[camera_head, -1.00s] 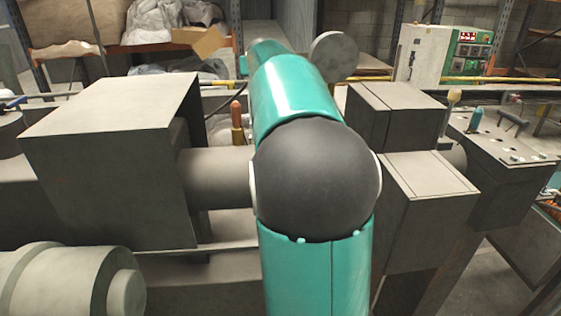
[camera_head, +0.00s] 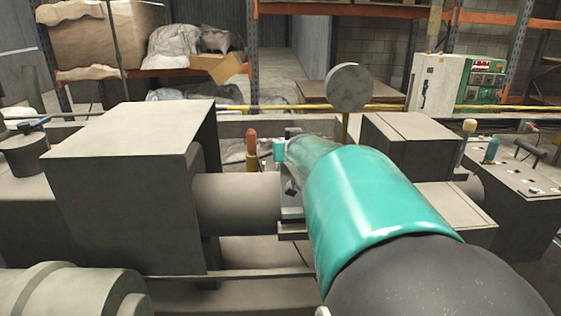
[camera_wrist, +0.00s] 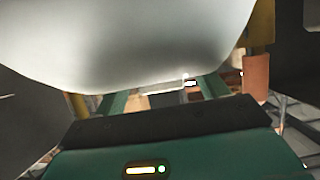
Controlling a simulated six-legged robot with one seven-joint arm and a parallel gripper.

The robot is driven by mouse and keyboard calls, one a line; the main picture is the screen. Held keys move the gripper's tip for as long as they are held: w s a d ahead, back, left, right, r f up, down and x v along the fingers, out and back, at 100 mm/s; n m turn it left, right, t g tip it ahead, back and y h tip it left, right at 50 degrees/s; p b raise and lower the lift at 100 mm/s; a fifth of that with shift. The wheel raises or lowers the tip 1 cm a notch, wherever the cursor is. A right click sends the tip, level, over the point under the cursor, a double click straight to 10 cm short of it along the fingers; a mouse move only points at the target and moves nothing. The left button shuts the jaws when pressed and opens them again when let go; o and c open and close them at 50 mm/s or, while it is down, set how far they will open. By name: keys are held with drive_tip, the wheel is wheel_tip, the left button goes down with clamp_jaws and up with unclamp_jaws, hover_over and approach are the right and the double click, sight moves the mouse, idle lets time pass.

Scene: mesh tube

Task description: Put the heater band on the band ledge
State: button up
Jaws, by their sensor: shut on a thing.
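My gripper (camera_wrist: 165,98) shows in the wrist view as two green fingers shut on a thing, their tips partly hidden. A smooth pale curved piece, apparently the heater band (camera_wrist: 130,40), fills the top of that view and covers the grip. In the head view my teal arm hides most of the gripper; a small teal part and grey metal pieces (camera_head: 291,187) show at its far end, beside the right end of the horizontal grey barrel (camera_head: 238,203). A small flat grey ledge (camera_head: 292,231) lies just below there. I cannot tell whether it is the band ledge.
A large grey block (camera_head: 120,185) stands left of the barrel, and grey blocks (camera_head: 408,135) stand at right. An orange-topped post (camera_head: 252,143) and a round disc on a stem (camera_head: 348,88) rise behind. A control cabinet (camera_head: 455,83) and shelving are farther back.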

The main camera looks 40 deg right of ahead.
wheel_tip(320, 180, down, 3)
drive_tip(key=shift+s+a+f, duration=0.1)
drive_tip(key=shift+s, duration=0.05)
drive_tip(key=o, duration=1.6)
drive_tip(key=shift+s, duration=0.1)
